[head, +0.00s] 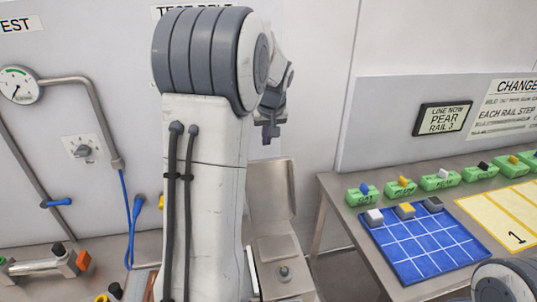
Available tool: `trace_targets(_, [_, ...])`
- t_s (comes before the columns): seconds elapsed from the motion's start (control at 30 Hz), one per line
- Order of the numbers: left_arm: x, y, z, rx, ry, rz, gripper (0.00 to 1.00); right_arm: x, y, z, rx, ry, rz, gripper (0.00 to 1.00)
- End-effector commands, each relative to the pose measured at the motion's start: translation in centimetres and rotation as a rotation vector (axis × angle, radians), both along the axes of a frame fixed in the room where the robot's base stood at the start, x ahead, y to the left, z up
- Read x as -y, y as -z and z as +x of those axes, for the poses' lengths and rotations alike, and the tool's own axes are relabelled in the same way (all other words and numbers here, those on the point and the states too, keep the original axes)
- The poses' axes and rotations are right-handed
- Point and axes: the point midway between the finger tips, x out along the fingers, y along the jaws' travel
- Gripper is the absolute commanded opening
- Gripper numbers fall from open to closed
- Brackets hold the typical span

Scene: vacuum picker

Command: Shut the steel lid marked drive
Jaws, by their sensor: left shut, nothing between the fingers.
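A steel lid (272,192) stands raised, nearly upright, in the middle of the head view. Below it is a steel surface with a small knob (284,273). No drive marking is readable on either, and my left arm hides their left side. My left gripper (270,133) is shut and empty, pointing down. In the picture it shows just above the raised lid's top edge; I cannot tell whether they touch. My right gripper is out of view.
A blue gridded mat (420,248) with small blocks lies on the right table, with several green labelled blocks (440,180) behind it. A pressure gauge (18,85) and pipes are on the left wall. A metal cylinder (40,264) lies at lower left.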

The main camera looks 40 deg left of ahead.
Motion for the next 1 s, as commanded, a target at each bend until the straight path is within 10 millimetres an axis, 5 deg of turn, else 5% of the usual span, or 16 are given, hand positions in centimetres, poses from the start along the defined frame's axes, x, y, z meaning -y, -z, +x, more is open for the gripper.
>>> trace_targets(0.37, [-3.3, 7.2, 1.6, -0.008, -0.014, -0.004, 0.0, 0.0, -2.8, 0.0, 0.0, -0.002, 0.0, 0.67])
trace_targets(0.63, [-0.8, 6.5, -0.3, -0.002, -0.009, -0.001, 0.0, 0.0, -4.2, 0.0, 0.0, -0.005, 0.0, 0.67])
trace_targets(1.0, [-0.2, 6.5, -0.6, -0.001, -0.008, 0.0, 0.0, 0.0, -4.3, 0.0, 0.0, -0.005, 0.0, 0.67])
